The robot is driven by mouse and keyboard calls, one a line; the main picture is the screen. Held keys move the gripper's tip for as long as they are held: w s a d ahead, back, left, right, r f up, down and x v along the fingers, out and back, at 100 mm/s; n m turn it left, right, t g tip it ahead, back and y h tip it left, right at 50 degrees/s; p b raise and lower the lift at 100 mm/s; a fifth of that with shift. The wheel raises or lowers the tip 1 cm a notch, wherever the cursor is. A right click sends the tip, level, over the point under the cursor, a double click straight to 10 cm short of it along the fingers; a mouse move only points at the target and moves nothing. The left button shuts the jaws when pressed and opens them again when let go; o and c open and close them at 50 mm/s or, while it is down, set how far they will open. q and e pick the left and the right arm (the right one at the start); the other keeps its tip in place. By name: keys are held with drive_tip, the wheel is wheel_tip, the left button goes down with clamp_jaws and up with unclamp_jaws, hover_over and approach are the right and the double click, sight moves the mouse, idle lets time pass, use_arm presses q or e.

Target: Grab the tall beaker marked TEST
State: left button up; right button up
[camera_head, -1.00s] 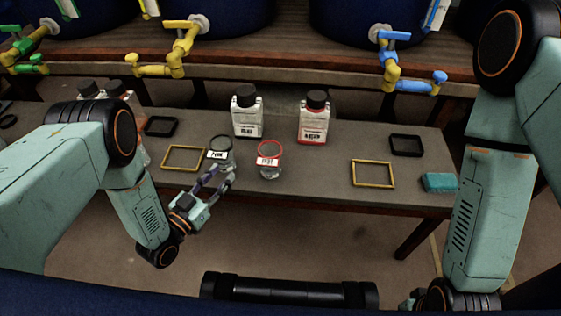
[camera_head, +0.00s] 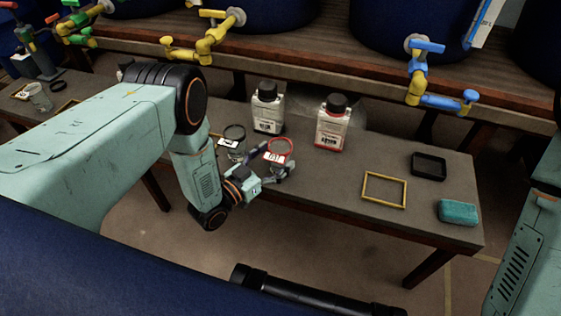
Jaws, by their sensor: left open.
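A clear beaker with a red rim and a red-edged white label (camera_head: 279,149) stands on the grey table (camera_head: 330,178); its label is too small to read surely. A second clear beaker with a black rim and a white label (camera_head: 231,137) stands to its left, partly hidden by my left arm. My left gripper (camera_head: 277,161) is open at the front of the red-rimmed beaker, its fingers overlapping the beaker's lower part in the picture. I cannot tell whether they touch it. My right gripper is out of view; only part of my right arm shows at the right edge.
Two bottles, one with a white label (camera_head: 267,113) and one with a red-banded label (camera_head: 332,128), stand behind. A yellow frame (camera_head: 384,190), a black tray (camera_head: 428,167) and a teal sponge (camera_head: 458,212) lie right. Another glass (camera_head: 40,99) stands far left.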

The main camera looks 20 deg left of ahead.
use_arm(q)
drive_tip(key=shift+w+d+f, duration=0.2)
drive_tip(key=shift+w+d, duration=0.1)
drive_tip(key=shift+w, duration=0.4)
drive_tip(key=shift+w+d+r, duration=0.1)
drive_tip(key=shift+w+r, duration=0.05)
drive_tip(key=shift+w, duration=0.15)
drive_tip(key=shift+c, duration=1.3)
drive_tip(key=c, duration=1)
